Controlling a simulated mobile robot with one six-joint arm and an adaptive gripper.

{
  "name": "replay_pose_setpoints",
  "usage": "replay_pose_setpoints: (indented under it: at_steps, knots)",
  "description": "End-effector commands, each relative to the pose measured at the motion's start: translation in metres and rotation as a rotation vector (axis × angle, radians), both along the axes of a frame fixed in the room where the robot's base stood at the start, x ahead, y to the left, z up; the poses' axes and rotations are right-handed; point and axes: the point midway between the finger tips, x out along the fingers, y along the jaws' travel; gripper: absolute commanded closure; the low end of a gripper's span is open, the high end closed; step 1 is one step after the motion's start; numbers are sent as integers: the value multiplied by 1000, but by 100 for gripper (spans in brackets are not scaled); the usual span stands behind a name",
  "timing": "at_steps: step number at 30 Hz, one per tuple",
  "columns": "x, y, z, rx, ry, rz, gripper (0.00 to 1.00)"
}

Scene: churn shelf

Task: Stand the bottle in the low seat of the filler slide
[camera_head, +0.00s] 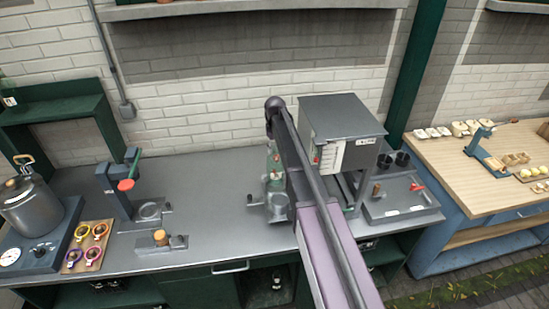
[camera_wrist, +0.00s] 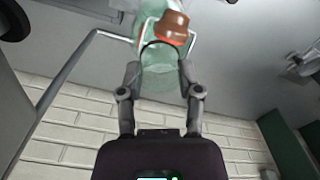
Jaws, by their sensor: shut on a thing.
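The bottle is translucent green with a red-brown stopper and a wire bail. In the wrist view the bottle (camera_wrist: 155,75) is between the two fingers of my gripper (camera_wrist: 163,62), which is shut on it. In the head view the green bottle (camera_head: 271,160) shows just left of my arm, which partly covers it. The filler (camera_head: 345,118) is a grey box on legs right of my arm. A small metal fixture (camera_head: 277,207) stands on the counter below the bottle, with a handle at its left. I cannot tell whether the bottle touches it, and the low seat is not clearly visible.
The grey counter (camera_head: 215,190) is clear left of the fixture. A capping press (camera_head: 118,190), a tray of coloured rings (camera_head: 88,245) and a metal pot (camera_head: 30,205) stand further left. A grey tray (camera_head: 400,205) with dark cups behind lies right of the filler.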

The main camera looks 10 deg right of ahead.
Motion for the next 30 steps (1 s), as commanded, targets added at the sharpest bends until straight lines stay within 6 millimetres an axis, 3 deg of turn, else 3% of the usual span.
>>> replay_pose_setpoints:
  at_steps: [10, 22, 30]
  knots:
    - [0, 1, -2, 0, 0, 1, 100]
    - [0, 1, -32, 0, 0, 2, 100]
    - [0, 2, -38, 0, 0, 2, 100]
